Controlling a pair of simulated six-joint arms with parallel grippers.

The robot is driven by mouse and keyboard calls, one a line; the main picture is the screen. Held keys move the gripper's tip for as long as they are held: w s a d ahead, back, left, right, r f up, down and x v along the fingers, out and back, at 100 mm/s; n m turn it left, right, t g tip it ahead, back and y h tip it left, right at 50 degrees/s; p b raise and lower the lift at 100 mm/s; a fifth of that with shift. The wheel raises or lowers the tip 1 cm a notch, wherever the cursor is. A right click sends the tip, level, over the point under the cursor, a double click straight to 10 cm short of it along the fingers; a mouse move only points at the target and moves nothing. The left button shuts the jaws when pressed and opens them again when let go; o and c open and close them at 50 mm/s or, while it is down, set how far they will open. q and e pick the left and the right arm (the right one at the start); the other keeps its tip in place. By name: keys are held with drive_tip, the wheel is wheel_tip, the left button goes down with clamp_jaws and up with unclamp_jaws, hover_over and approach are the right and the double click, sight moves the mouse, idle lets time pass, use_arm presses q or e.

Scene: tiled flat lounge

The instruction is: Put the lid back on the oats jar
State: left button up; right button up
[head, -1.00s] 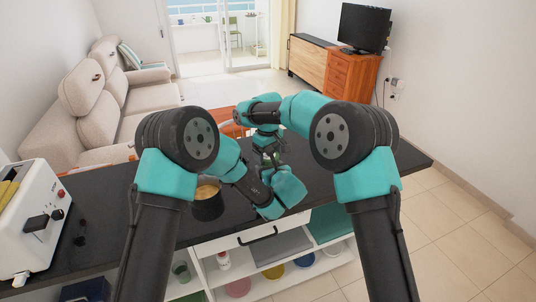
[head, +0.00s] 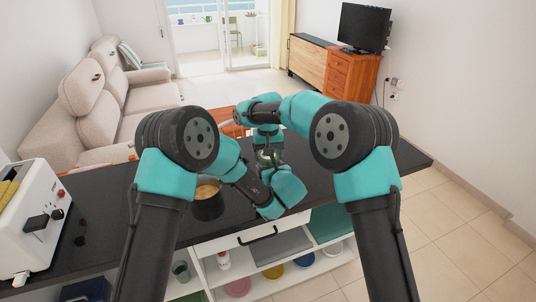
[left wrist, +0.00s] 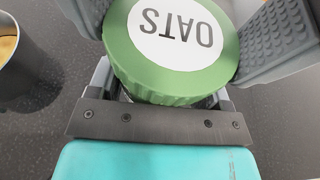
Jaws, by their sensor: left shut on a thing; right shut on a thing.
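The round green lid (left wrist: 172,84) has a white label reading OATS, upside down in the left wrist view. It sits over the top of the oats jar, whose body is almost wholly hidden beneath it. Grey ribbed fingers lie on both sides of the lid; they appear to be my right gripper's (head: 267,149), shut on it from above. My left gripper (head: 270,166) reaches in low from the near side and appears shut on the jar under the lid. In the head view the jar is small and mostly covered. Whether the lid is seated cannot be told.
A dark pot with tan contents (head: 207,203) stands on the black counter (head: 330,180), left of the grippers; its edge shows in the left wrist view (left wrist: 12,60). A white toaster (head: 30,225) is at far left. The counter's right side is clear.

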drive_tip(key=o, duration=0.9)
drive_tip(key=shift+r, duration=2.25)
drive_tip(key=shift+c, duration=0.8)
wheel_tip(320, 180, up, 4)
drive_tip(key=n, duration=0.6)
drive_tip(key=shift+f+n, duration=0.2)
drive_tip(key=shift+n, duration=0.2)
